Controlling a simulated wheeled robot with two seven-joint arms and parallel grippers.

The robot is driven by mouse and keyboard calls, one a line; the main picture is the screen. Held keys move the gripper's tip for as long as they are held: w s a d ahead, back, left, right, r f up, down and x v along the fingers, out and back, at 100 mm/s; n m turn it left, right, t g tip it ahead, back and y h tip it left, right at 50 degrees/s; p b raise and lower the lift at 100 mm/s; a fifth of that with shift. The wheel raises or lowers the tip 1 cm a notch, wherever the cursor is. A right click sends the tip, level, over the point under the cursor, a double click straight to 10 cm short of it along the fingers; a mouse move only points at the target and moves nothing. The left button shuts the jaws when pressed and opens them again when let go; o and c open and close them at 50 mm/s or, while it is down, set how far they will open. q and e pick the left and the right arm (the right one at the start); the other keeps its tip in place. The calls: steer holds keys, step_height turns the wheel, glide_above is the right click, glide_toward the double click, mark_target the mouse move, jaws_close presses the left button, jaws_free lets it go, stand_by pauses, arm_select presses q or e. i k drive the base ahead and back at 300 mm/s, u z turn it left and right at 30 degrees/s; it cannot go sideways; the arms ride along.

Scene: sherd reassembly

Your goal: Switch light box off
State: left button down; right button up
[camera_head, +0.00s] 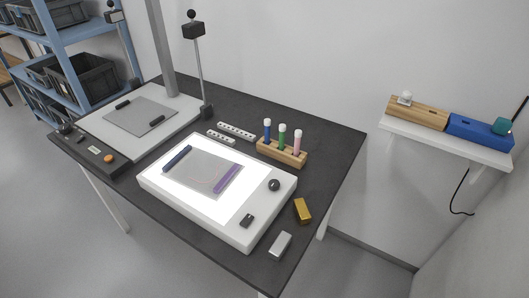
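The light box (240,236) is a flat white box on the dark table. Its panel (153,177) glows bright white, so it is lit. A round black knob (274,185) sits near its right corner, and a small dark switch (247,220) sits near its front corner. A grey translucent sheet (199,173) lies on the panel, with a dark blue bar (177,159) on its left and a purple bar (227,180) on its right. Neither of my grippers shows in the head view.
A wooden rack (283,153) with three capped tubes stands behind the light box. A gold block (303,211) and a silver block (280,245) lie at its right. A white stand base (98,125) with a post is at the left. A wall shelf (447,141) is at right.

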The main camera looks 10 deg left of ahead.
mark_target(249, 217)
steer(key=u, duration=0.55)
steer(key=k, duration=1.3)
steer(key=z, duration=0.1)
steer(key=i, duration=0.75)
steer(key=z, duration=0.45)
